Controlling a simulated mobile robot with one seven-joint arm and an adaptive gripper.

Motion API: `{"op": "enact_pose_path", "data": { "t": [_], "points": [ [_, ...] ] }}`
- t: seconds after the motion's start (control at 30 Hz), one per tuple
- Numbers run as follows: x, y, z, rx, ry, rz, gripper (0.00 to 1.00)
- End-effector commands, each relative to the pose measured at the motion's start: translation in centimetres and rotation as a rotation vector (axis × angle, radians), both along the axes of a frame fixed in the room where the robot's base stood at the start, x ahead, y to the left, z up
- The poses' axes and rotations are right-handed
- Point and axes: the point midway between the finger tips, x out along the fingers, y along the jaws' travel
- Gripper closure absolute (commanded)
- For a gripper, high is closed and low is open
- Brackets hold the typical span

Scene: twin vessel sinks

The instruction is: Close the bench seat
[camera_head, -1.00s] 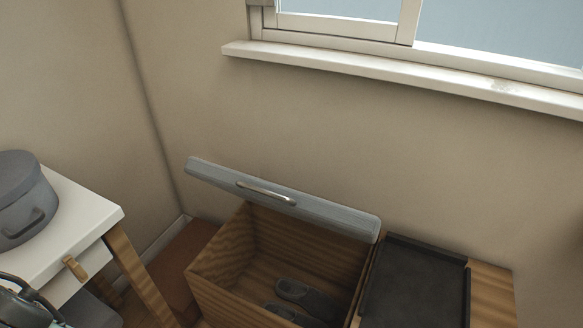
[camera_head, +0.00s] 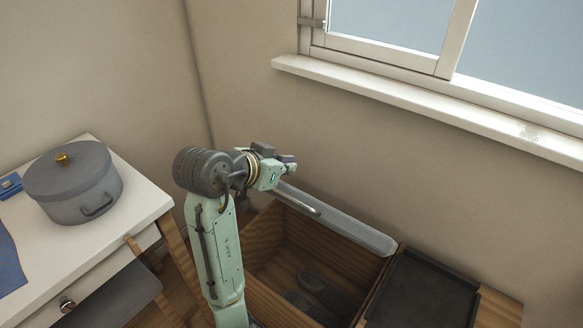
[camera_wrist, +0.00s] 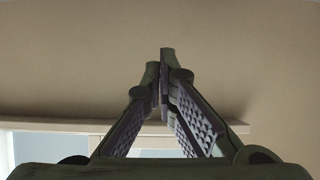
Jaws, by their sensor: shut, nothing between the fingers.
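The bench seat is a wooden box (camera_head: 262,284) with a grey padded lid (camera_head: 352,231) raised at its back edge. A metal handle (camera_head: 301,200) runs along the lid's front edge. The lid is open, and a pair of dark slippers (camera_head: 318,290) lies inside the box. My gripper (camera_head: 291,162) is above the lid's left end, apart from the handle as far as I can tell. My arm hides the left part of the lid and box. In the wrist view the gripper's fingers (camera_wrist: 162,60) are together and empty, with bare wall and the window sill beyond.
A dark tray (camera_head: 425,293) lies on the wooden surface right of the box. At left a white table (camera_head: 135,205) bears a grey lidded pot (camera_head: 75,180). A window sill (camera_head: 420,108) runs along the wall above. The wall space over the lid is clear.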

Motion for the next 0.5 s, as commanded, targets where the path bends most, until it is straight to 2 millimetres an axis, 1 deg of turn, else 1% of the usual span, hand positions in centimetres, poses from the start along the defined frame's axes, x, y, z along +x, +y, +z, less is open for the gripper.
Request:
{"op": "enact_pose_path", "data": {
  "t": [0.17,0.43,0.47,0.5],
  "points": [
    [1.9,-1.5,-1.6,-0.003,0.003,0.001,1.00],
    [5.9,-4.3,-4.7,-0.003,0.002,0.002,1.00],
    [6.3,-4.6,-5.0,-0.002,0.002,0.003,1.00],
    [6.2,-4.3,-5.4,-0.004,0.002,0.009,1.00]
  ]
}}
